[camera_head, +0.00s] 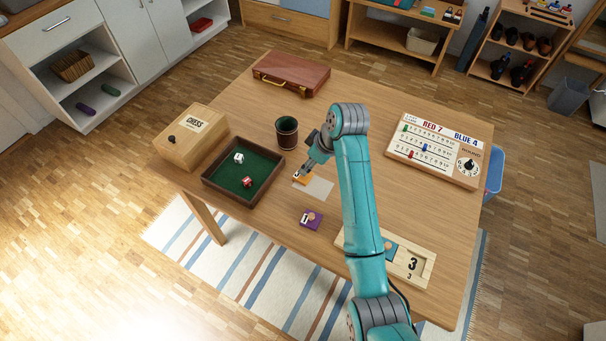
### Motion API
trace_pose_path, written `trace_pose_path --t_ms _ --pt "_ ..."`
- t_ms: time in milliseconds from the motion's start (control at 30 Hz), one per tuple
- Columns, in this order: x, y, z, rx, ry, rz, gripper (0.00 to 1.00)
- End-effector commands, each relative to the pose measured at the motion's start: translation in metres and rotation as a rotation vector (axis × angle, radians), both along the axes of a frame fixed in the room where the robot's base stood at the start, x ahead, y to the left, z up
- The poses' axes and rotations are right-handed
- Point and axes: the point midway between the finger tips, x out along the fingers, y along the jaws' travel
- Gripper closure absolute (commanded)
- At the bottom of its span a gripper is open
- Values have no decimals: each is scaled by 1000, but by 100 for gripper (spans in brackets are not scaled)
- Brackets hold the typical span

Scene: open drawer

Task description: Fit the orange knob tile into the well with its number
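The orange knob tile (299,179) lies at the left edge of a pale mat (319,187) near the middle of the table. Its number is too small to read. My gripper (303,174) is right at the tile, coming down from the upper right. Its fingers are too small to show whether they are apart or closed on the knob. The wooden well board (421,283) lies at the table's front right, partly hidden by my arm. A well marked 3 (413,264) shows at its right, and a teal knob tile (391,250) sits left of that. Other wells are hidden.
A purple knob tile (311,219) marked 1 lies in front of the mat. A green-lined dice tray (211,179), a dark cup (287,132) and a chess box (192,139) stand left. A scoreboard (436,149) lies at right, a brown case (291,75) at the back.

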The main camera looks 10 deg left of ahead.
Motion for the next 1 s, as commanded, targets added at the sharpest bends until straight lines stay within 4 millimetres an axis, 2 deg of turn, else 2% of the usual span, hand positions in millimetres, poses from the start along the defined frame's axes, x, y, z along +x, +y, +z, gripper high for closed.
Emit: trace_pose_path --t_ms 400,733,933,1000 --pt "7 16 -44 0 2 0 51" --pt "9 18 -49 0 0 0 51" --pt "9 18 -49 0 0 0 100" --pt "9 18 -49 0 0 0 100"
